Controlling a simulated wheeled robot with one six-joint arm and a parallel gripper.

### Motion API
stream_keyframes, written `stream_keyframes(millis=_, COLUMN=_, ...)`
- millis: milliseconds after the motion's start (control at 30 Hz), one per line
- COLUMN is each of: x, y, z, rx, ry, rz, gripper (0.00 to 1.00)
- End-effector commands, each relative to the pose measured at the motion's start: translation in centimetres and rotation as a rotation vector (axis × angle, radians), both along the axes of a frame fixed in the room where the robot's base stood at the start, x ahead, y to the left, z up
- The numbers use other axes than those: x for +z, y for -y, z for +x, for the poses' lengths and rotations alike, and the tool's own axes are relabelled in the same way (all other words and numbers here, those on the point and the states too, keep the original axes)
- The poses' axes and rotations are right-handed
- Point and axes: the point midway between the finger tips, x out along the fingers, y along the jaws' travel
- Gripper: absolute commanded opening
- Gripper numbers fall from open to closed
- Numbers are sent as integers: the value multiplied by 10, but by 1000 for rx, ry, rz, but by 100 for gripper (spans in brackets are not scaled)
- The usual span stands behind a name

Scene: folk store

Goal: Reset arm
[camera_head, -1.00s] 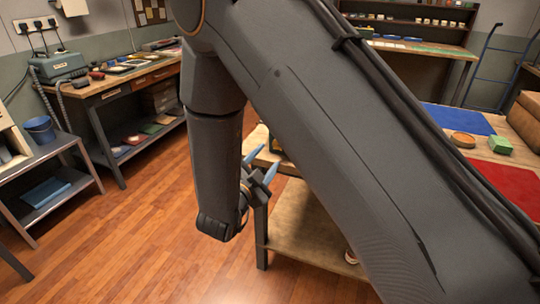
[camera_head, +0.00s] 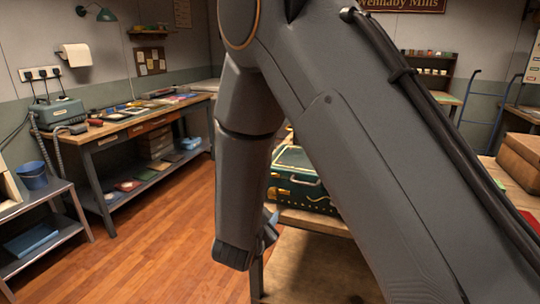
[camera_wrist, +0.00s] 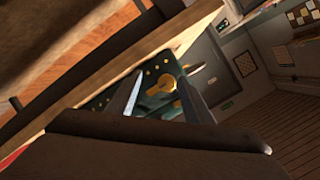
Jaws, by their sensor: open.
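My arm crosses the middle of the head view from the upper centre to the lower right. My gripper (camera_wrist: 165,92) shows in the wrist view with its two fingers apart and nothing between them that I can see held. In the head view only a bluish fingertip shows beside my wrist, near the table edge; the rest is hidden. A dark green case (camera_head: 305,187) with a pale handle and gold trim stands on the wooden table (camera_head: 310,270), partly behind my arm. A dark green surface with gold fittings (camera_wrist: 158,72) lies beyond the fingers in the wrist view.
A workbench (camera_head: 150,122) with tools and a grey machine (camera_head: 58,113) stands along the left wall. A low metal shelf with a blue bucket (camera_head: 33,180) is at the far left. Brown boxes (camera_head: 520,160) and a blue hand truck (camera_head: 485,105) are at right. The wooden floor (camera_head: 165,235) is clear.

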Motion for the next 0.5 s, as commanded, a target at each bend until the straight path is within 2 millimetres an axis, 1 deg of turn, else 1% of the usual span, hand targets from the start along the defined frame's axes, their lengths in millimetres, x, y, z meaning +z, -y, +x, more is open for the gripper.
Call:
stream_keyframes(millis=33, x=4, y=11, z=5, rx=34, ry=-66, rz=4, gripper=46)
stream_keyframes(millis=133, x=1, y=24, z=2, rx=139, ry=-220, rz=-8, gripper=46)
stream_keyframes(millis=267, x=-1, y=46, z=-20, rx=282, ry=-414, rz=-46, gripper=46)
stream_keyframes(millis=367, x=0, y=68, z=-48, rx=394, ry=-560, rz=-88, gripper=46)
stream_keyframes(millis=467, x=2, y=94, z=-87, rx=505, ry=-708, rz=-140, gripper=46)
stream_keyframes(millis=500, x=3, y=107, z=-104, rx=548, ry=-768, rz=-162, gripper=46)
